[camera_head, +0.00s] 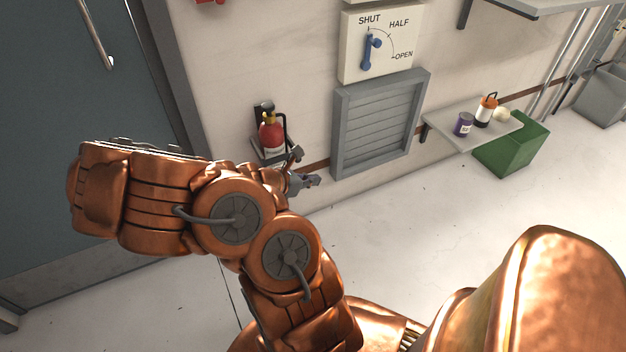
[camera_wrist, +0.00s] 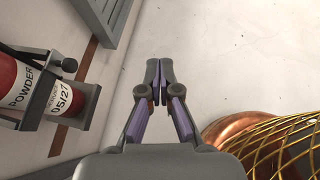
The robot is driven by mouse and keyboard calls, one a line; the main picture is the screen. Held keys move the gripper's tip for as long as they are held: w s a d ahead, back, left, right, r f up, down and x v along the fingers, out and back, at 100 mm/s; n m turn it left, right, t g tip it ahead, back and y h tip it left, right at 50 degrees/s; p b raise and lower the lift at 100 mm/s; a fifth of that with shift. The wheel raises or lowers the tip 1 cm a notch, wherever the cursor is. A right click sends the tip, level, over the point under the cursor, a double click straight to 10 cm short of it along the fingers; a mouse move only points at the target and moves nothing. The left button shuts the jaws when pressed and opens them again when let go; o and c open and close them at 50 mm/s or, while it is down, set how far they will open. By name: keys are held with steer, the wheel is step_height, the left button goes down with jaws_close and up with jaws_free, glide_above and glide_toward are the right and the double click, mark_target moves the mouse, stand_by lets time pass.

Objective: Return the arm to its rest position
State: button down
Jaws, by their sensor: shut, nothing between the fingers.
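My copper-coloured arm (camera_head: 230,215) is bent across the left and middle of the head view. My gripper (camera_head: 312,181) points to the right, close to the wall, beside and a little below the fire extinguisher. In the wrist view my gripper (camera_wrist: 160,78) is shut and empty, its two fingers together over bare floor. Part of it is hidden behind my arm in the head view.
A red fire extinguisher (camera_head: 272,134) hangs in a wall bracket; it also shows in the wrist view (camera_wrist: 30,90). A louvred vent (camera_head: 378,122), a lever panel (camera_head: 352,68), a shelf (camera_head: 468,135) with small containers and a green bin (camera_head: 515,150) stand right. The floor is clear.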

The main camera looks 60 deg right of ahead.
steer(key=shift+s+a+r, duration=0.2)
steer(key=a+r+m+y, duration=0.2)
steer(key=a+r+m, duration=0.7)
steer(key=a, duration=0.1)
steer(key=s+a+r+m+t+y, duration=0.1)
steer(key=s+a+r+y, duration=0.15)
steer(key=a, duration=0.75)
steer(key=s+a+r+m+y, duration=0.1)
steer(key=a+r+m+y, duration=0.15)
steer(key=a, duration=0.75)
steer(key=s+a+r+m+t+y, duration=0.1)
steer(key=s+a+r+y, duration=0.2)
steer(key=a, duration=0.6)
step_height(320, 180, up, 20)
steer(key=w+t+p, duration=0.1)
steer(key=p, duration=1.8)
steer(key=shift+f+y+p, duration=0.15)
steer(key=shift+y+p, duration=0.25)
